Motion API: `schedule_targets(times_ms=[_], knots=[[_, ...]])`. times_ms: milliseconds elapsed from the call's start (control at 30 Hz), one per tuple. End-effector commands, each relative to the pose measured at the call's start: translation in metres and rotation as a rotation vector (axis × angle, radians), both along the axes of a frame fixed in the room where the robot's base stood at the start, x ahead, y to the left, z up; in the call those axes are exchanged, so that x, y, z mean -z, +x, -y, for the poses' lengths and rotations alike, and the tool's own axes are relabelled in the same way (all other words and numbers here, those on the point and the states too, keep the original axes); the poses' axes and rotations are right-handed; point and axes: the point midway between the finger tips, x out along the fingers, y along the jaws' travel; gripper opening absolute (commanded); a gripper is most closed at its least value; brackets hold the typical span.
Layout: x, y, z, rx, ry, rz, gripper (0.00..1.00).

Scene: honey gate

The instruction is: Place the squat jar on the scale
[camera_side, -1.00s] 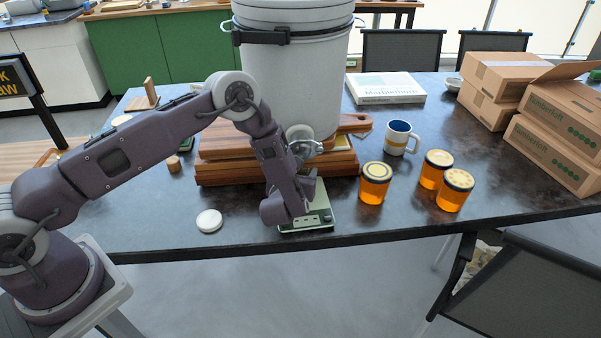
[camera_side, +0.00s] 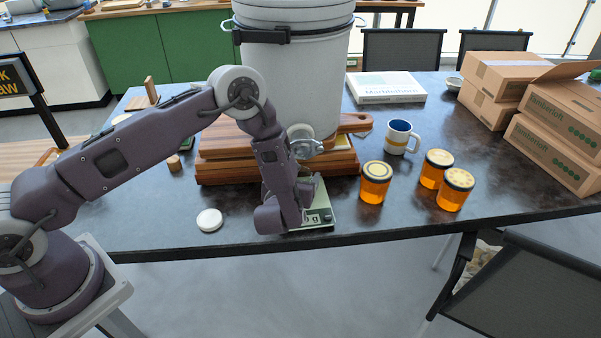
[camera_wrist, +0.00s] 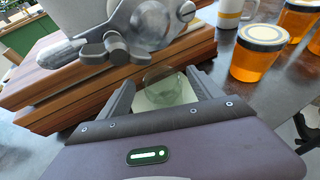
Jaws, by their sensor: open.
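The squat jar (camera_wrist: 172,91) looks like clear, empty glass with a greenish tint. In the wrist view it stands upright over the pale top of the scale (camera_wrist: 150,103), and seems to rest on it. My gripper (camera_wrist: 161,80) is open, with one finger on each side of the jar; I cannot tell whether either finger touches it. In the side view the scale (camera_side: 320,213) sits at the table's front edge, below the bucket's gate.
A white bucket (camera_side: 300,85) with a metal honey gate (camera_side: 306,147) stands on stacked wooden boards (camera_side: 225,170) behind the scale. Several filled honey jars (camera_side: 374,184) and a mug (camera_side: 399,137) are to the right. A white lid (camera_side: 209,220) lies left. Cardboard boxes (camera_side: 555,145) stand far right.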

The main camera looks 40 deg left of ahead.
Motion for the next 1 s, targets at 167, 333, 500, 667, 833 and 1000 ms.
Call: schedule_targets(times_ms=[167,333,500,667,833,1000], knots=[[-0.018,-0.039,0.02,0.005,0.002,-0.001,0.74],[-0.029,-0.063,0.031,0.003,0.0,0.0,0.74],[-0.032,-0.07,0.033,0.0,0.001,0.002,0.74],[-0.032,-0.07,0.033,-0.001,0.001,0.001,0.74],[-0.059,-0.08,0.012,-0.114,-0.008,-0.031,0.74],[-0.146,-0.141,-0.054,-0.521,-0.141,-0.061,0.74]])
